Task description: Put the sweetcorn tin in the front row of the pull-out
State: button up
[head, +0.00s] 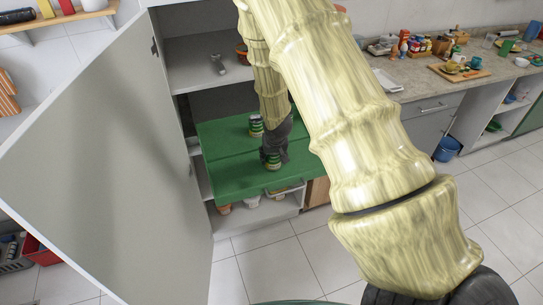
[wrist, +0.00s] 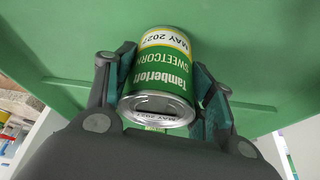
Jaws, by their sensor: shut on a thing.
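The sweetcorn tin (wrist: 165,70) is green with a white and yellow band and a "SWEETCORN" label. My gripper (wrist: 162,85) is shut on it, one finger on each side. In the head view the tin (head: 272,162) is under my gripper (head: 273,153), over the front part of the green pull-out (head: 225,182). I cannot tell whether its base touches the surface. Another green tin (head: 256,122) stands farther back on the pull-out, behind a line that runs across it.
The cabinet door (head: 110,160) stands open at the left. Grey shelves (head: 205,70) are above the pull-out, and pots (head: 250,201) stand below it. The front left of the pull-out is bare. A cluttered counter (head: 420,82) is at the right.

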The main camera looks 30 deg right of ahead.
jog(key=shift+f, duration=0.25)
jog(key=shift+f, duration=0.15)
jog(key=o, duration=1.2)
jog(key=shift+r, duration=0.2)
jog(key=shift+b+v, duration=1.4)
jog(key=shift+v, duration=4.6)
jog(key=shift+s+a+f, duration=0.1)
jog(key=shift+f, duration=0.05)
